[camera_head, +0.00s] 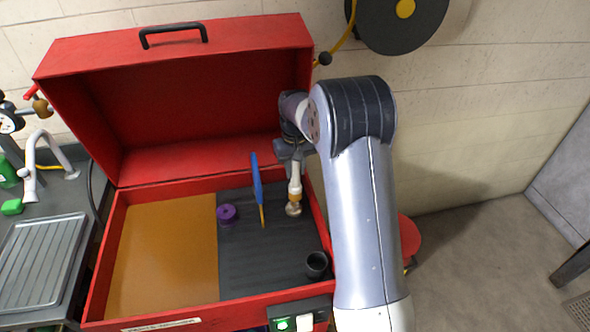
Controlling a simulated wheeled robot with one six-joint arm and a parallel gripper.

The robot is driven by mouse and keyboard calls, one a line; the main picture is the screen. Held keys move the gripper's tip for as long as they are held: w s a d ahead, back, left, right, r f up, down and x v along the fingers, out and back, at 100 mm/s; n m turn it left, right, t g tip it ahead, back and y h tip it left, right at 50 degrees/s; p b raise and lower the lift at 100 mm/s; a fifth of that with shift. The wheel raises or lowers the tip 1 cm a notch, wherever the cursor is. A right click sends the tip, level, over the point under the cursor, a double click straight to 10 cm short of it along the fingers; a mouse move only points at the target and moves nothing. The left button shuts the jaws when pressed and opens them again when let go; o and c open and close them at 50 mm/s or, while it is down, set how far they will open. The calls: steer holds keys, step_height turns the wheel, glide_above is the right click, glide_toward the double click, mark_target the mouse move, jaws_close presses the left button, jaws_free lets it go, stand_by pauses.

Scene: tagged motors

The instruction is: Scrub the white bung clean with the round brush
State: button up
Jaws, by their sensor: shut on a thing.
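My gripper (296,162) is at the right side of the open red toolbox, pointing down, and is shut on the round brush (295,190). The brush has a pale handle with a tan band and hangs upright with its head low. A small pale, greyish shape (293,210) shows at its lower end, close over the dark ribbed mat (270,268). I cannot tell whether this is only the brush head or also the white bung. The bung is not clearly seen anywhere else.
On the mat are a purple round piece (227,213), a blue-handled tool (257,183) with a yellow tip, and a dark cup (317,262). The box's tan left half (165,250) is bare. The raised red lid (200,100) stands behind. A sink counter is at left.

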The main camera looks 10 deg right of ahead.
step_height(320, 180, up, 4)
steer(key=shift+f+p, duration=0.25)
steer(key=shift+p, duration=0.6)
